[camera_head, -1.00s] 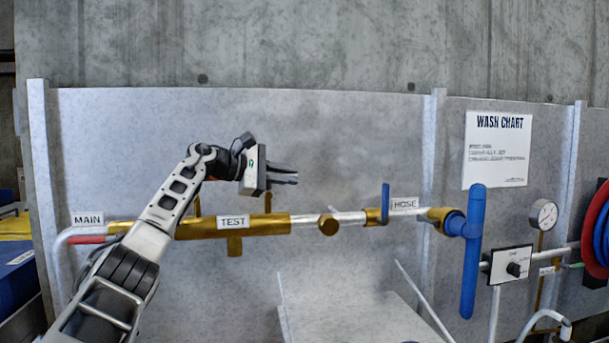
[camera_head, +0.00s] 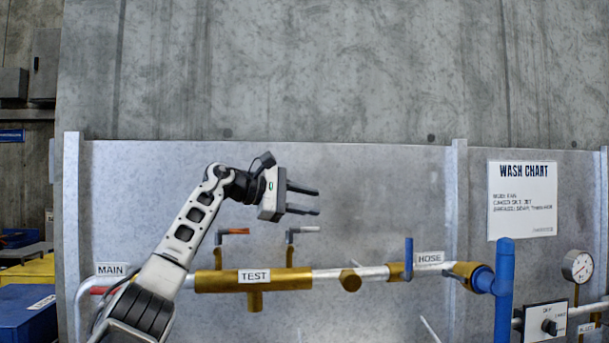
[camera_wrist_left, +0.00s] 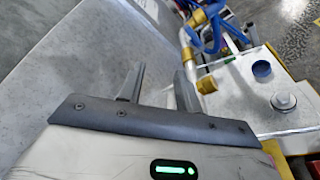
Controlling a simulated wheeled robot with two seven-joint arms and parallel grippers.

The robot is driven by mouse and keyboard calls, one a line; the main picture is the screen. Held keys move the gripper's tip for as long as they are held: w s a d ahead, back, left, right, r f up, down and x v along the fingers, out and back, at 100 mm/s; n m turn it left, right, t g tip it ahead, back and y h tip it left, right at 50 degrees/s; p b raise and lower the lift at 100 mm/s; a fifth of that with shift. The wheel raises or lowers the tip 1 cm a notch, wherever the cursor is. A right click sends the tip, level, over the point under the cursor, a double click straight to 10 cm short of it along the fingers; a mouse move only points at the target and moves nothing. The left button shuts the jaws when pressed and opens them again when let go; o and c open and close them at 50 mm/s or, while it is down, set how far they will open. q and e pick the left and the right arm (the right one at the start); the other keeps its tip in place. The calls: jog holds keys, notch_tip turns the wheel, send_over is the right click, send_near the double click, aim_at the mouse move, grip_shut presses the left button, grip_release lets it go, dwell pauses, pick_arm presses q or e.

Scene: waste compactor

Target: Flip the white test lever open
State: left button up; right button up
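The brass test valve (camera_head: 215,281) carries the TEST label (camera_head: 254,276) and has two levers on stems above it. The white-grey lever (camera_head: 305,230) is on the right stem, its handle pointing right, level. An orange-tipped lever (camera_head: 235,231) is on the left stem, also pointing right. My left gripper (camera_head: 316,201) is open and empty, just above the white lever in the picture, apart from it. Its spread fingers also show in the left wrist view (camera_wrist_left: 158,84), with nothing between them. My right gripper is not in view.
A red handle (camera_head: 98,291) is near the MAIN label (camera_head: 111,270). A grey panel (camera_head: 380,200) stands close behind the pipe. Open space lies above the gripper.

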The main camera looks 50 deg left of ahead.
pick_arm(q)
jog(key=s+d+r+b, duration=0.1)
jog(key=s+d+r, duration=0.5)
jog(key=s+d, duration=0.1)
jog(key=shift+s+d, duration=0.15)
jog(key=shift+d, duration=0.35)
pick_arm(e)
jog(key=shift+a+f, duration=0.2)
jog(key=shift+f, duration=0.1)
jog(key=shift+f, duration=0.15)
